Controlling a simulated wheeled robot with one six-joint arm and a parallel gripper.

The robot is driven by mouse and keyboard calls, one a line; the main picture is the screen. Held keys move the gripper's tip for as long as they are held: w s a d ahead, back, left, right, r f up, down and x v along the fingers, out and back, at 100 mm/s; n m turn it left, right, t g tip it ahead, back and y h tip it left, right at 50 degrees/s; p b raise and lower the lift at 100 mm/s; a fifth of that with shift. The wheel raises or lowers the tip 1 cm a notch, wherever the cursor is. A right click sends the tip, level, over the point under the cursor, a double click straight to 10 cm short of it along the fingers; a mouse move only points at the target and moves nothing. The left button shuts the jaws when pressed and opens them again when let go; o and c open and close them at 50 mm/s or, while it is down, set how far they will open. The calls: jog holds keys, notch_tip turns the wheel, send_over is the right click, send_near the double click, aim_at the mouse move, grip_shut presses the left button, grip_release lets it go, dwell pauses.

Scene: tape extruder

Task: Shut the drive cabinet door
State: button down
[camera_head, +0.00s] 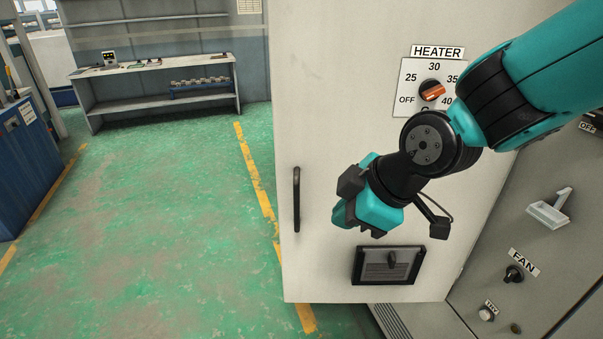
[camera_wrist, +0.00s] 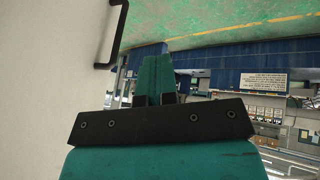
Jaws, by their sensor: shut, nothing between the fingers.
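The drive cabinet door (camera_head: 330,100) is a large off-white panel in the middle of the head view. It stands open, at an angle to the grey cabinet face on the right. It carries a black vertical handle (camera_head: 297,199) near its left edge, a HEATER dial (camera_head: 431,90) and a black-framed latch plate (camera_head: 389,265). My gripper (camera_head: 343,214) is shut and empty in front of the door, right of the handle. In the wrist view the shut fingers (camera_wrist: 156,72) point past the door (camera_wrist: 45,90), with the handle (camera_wrist: 114,35) ahead to the left, apart from them.
The grey cabinet face on the right has a FAN knob (camera_head: 514,273), other small knobs and a pale bracket (camera_head: 549,209). A workbench (camera_head: 155,66) stands at the back, and a blue cabinet (camera_head: 28,150) at far left. The green floor (camera_head: 150,220) left of the door is clear.

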jog(key=w+a+f+n+p, duration=0.1)
jog(key=w+a+f+p, duration=0.2)
jog(key=w, duration=0.2)
jog(key=w+a+f+n+t+p, duration=0.1)
jog(key=w+a+f+p, duration=0.2)
jog(key=w, duration=0.3)
jog(key=shift+f, duration=0.65)
